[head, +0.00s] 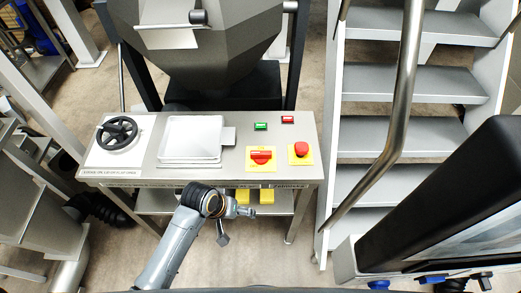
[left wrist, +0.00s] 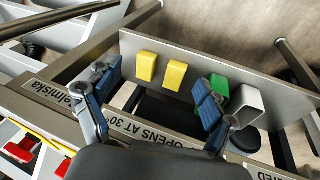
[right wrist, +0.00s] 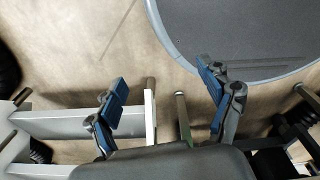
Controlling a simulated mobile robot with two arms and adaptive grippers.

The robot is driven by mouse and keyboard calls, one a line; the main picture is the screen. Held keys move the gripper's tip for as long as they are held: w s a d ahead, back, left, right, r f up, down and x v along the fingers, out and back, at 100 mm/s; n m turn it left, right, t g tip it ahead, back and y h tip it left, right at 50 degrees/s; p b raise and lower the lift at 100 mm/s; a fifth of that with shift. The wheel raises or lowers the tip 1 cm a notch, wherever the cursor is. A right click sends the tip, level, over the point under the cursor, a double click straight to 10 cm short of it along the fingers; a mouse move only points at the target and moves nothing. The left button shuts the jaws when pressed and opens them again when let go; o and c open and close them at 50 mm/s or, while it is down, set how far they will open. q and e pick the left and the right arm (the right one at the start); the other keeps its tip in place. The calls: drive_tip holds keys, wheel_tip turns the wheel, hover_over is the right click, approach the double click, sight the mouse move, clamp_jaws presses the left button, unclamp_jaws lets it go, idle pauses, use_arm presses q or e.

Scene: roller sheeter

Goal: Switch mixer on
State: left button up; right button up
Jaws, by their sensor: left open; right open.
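The mixer (head: 210,45) is a large grey faceted vessel behind a metal control table (head: 140,150). On the table are a green button (head: 261,126), a red button (head: 288,119), a red rotary switch (head: 261,156) on a yellow plate and a red mushroom button (head: 301,149) on another. My left gripper (head: 240,212) is in front of the table's front edge, below the switches in the picture, apart from them. In the left wrist view its fingers (left wrist: 152,100) are spread and empty; red controls (left wrist: 20,150) show at the lower left. In the right wrist view my right gripper (right wrist: 165,95) is open and empty.
A black handwheel (head: 117,132) and a white tray (head: 190,138) occupy the table's left half. Metal stairs (head: 405,140) with a handrail stand to the right. A dark panel (head: 450,200) fills the lower right.

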use_arm(q)
drive_tip(key=w+d+r+m+h, duration=0.1)
drive_tip(key=w+d+r, duration=0.1)
drive_tip(key=d+r, duration=0.5)
drive_tip(key=n+g+y, duration=0.2)
drive_tip(key=y, duration=0.2)
approach(261, 152)
wheel_tip(261, 152, down, 9)
drive_tip(key=shift+r, duration=0.15)
drive_tip(key=shift+c, duration=0.4)
drive_tip(key=c, duration=1.1)
